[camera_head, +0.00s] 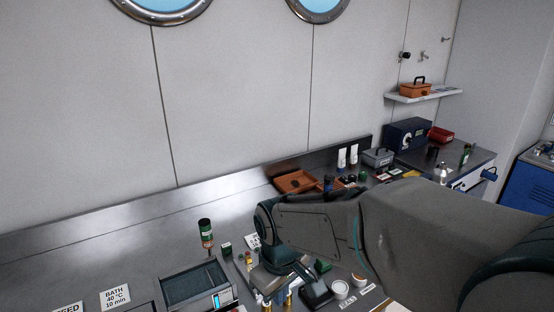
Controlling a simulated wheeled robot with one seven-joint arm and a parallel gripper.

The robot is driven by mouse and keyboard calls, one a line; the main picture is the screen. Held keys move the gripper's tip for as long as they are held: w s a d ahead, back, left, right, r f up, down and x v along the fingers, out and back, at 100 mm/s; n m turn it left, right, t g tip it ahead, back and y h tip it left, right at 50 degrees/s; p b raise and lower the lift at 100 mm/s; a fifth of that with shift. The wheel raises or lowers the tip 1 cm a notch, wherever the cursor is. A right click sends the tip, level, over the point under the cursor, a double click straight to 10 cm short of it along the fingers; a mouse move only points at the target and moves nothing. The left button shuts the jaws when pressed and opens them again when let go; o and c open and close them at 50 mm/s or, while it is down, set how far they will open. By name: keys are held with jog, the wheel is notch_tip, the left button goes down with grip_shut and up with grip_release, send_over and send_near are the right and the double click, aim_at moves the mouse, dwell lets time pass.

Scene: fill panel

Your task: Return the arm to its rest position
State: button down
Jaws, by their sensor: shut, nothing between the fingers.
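My arm reaches in from the right edge across the counter, and its grey and teal links fill the lower right of the head view. Its end bends down at the lower middle. My gripper (273,287) shows there only in part, small and low over the counter (110,245). It is shut with nothing held. Small brass-coloured items stand close by it, and I cannot tell whether it touches them.
A dark bath unit (195,288) and a green-labelled bottle (206,233) stand left of my gripper. An orange tray (296,182), white tubes (342,158) and a blue box (407,135) stand behind the arm. The left counter is mostly clear.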

jog(key=s+d+r+m+t, duration=0.1)
jog(key=s+d+r+m, duration=0.1)
jog(key=s+d+m, duration=0.2)
jog(key=s+d+r+m+t, duration=0.1)
jog(key=s+d+m, duration=0.3)
jog(key=d, duration=0.6)
jog(key=shift+d+r+m, duration=0.35)
jog(key=shift+m, duration=0.05)
jog(key=shift+w+a, duration=0.1)
